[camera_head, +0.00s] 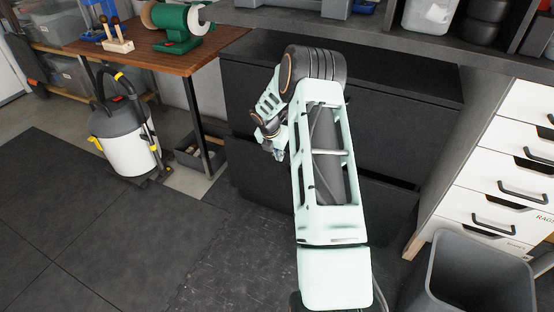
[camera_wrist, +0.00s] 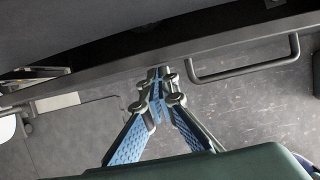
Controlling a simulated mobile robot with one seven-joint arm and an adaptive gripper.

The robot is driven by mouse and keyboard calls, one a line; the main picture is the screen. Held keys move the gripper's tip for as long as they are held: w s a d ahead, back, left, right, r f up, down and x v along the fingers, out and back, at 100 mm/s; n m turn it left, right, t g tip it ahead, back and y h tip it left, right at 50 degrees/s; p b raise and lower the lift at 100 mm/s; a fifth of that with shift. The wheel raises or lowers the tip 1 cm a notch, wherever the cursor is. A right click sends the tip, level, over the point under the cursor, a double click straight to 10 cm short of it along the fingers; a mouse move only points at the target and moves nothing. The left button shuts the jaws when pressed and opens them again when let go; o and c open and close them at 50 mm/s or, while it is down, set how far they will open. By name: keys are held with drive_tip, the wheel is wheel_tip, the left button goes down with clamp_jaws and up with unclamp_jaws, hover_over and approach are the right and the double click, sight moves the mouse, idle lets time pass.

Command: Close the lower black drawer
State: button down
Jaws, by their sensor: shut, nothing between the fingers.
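The lower black drawer (camera_head: 385,205) is in the black cabinet behind my arm, and my arm hides much of its front. In the wrist view its front panel's edge (camera_wrist: 110,75) runs slantwise across the picture, with a dark gap behind it, so it appears partly open. Its bar handle (camera_wrist: 245,70) is on the near side of that edge, right of the fingertips. My gripper (camera_head: 280,155) is low in front of the cabinet, left of my forearm. In the wrist view my gripper (camera_wrist: 158,85) is shut and empty, its tips at the drawer front; contact cannot be told.
A white drawer unit (camera_head: 500,165) and a grey bin (camera_head: 470,275) stand at the right. A wooden table (camera_head: 150,45) and a white vacuum cleaner (camera_head: 125,140) are at the left. The dark floor (camera_head: 110,240) is clear at the front left.

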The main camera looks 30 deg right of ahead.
drive_tip(key=shift+d+r, duration=0.1)
drive_tip(key=shift+w+d+p, duration=0.8)
drive_tip(key=shift+d+p, duration=0.2)
drive_tip(key=shift+d, duration=0.05)
drive_tip(key=shift+a, duration=0.1)
